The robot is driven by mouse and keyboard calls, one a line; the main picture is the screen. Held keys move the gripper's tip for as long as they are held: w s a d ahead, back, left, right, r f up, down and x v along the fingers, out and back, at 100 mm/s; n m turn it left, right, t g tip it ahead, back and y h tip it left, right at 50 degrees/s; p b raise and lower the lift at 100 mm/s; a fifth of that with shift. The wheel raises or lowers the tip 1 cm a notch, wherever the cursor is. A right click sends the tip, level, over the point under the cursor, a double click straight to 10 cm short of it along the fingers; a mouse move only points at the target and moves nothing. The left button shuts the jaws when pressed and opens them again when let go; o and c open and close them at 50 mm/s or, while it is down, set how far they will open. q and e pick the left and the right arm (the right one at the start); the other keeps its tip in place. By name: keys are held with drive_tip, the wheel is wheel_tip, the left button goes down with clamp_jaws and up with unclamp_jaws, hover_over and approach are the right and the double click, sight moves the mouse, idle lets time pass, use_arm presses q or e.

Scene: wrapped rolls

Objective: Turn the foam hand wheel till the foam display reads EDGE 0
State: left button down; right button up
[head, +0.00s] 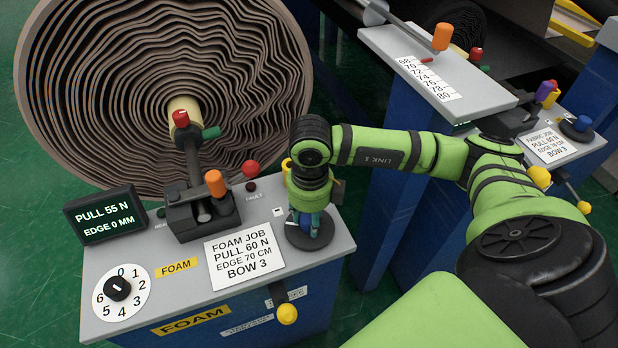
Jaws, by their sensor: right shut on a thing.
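The foam display (104,216) stands at the left end of the foam console and reads PULL 55 N and EDGE 0 MM. The foam hand wheel (322,242) is a dark disc at the console's right end. My right gripper (309,222) points down over it and is shut on the wheel's grip, which the fingers mostly hide. My left gripper is not in view.
The foam console (340,243) also carries a numbered dial (118,288), an orange-knobbed lever (215,185), a red knob (250,168) and a job card (243,257) reading EDGE 70 CM. A large foam roll (80,90) stands behind. The fabric console (560,160) is at right.

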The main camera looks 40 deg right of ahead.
drive_tip(key=o, duration=1.1)
drive_tip(key=shift+s+d+f, duration=0.1)
drive_tip(key=shift+s+f, duration=0.05)
drive_tip(key=shift+s, duration=0.15)
drive_tip(key=shift+w, duration=0.1)
drive_tip(key=shift+r, duration=0.4)
wheel_tip(320, 180, up, 7)
drive_tip(key=shift+f, duration=0.1)
